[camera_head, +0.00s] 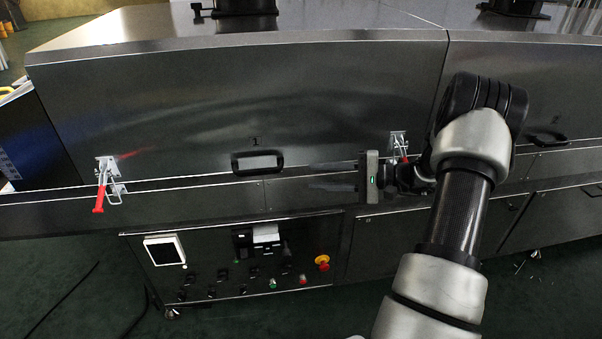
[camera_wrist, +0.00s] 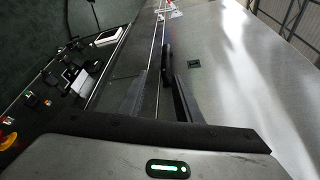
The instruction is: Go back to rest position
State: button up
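My gripper (camera_head: 314,177) is in front of the dryer's front panel, pointing left. Its two dark fingers are apart with nothing between them in the head view. The wrist view also shows the spread fingers (camera_wrist: 157,82). The black door handle (camera_head: 258,161) lies to the left of the fingertips, apart from them in the head view. It also shows beyond the fingers in the wrist view (camera_wrist: 167,62). A red-handled latch (camera_head: 100,197) sits at the door's left end.
The steel dryer door (camera_head: 250,95) fills the back. Below is a control panel (camera_head: 235,260) with a small screen, knobs and a red emergency button (camera_head: 322,262). Another handle (camera_head: 548,138) is at right. The green floor (camera_head: 60,280) is open at lower left, with cables on it.

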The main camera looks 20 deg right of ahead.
jog(key=shift+s+d, duration=0.4)
jog(key=shift+d, duration=0.2)
jog(key=shift+r, duration=0.1)
